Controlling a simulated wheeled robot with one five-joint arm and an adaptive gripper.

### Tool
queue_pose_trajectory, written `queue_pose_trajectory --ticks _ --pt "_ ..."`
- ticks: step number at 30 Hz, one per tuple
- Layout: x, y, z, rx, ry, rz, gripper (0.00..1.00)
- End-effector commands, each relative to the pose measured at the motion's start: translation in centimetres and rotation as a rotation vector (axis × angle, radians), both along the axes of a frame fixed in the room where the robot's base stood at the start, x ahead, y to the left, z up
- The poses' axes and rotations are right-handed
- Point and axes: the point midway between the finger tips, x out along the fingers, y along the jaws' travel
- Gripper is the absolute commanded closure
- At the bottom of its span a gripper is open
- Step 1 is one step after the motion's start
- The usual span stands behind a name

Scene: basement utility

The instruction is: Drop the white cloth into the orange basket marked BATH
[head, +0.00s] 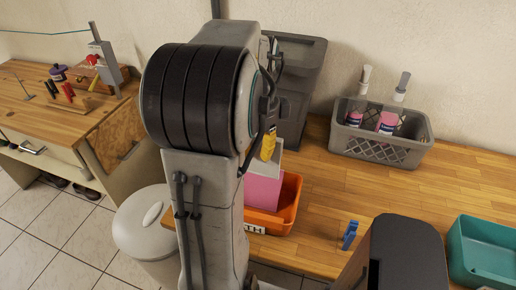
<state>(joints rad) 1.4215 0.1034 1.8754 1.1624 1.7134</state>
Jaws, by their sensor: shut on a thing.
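The orange basket (288,215) stands on the wooden bench, right behind my arm. My arm hides its left side, and only the letters "TH" show on its front label (255,229). A pink item (263,190) stands up inside it. The white cloth (266,160), greyish in this light, shows as a pale patch just above the pink item. My gripper (268,146) is mostly hidden behind my arm. A yellow part at its end meets the cloth, and it is shut on it. How far the cloth hangs into the basket is hidden.
A grey basket (416,155) with pink-labelled bottles stands at the back. A dark grey bin (305,60) is against the wall. A blue peg (349,235) lies on the bench, with a teal tub (485,255) at right. A lidded white bin (145,222) stands left.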

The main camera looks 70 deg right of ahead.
Motion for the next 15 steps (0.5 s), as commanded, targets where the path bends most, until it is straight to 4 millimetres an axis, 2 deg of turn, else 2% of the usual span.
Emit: queue_pose_trajectory --ticks 15 --pt "0.0 0.0 -4.8 0.001 0.0 0.0 1.0"
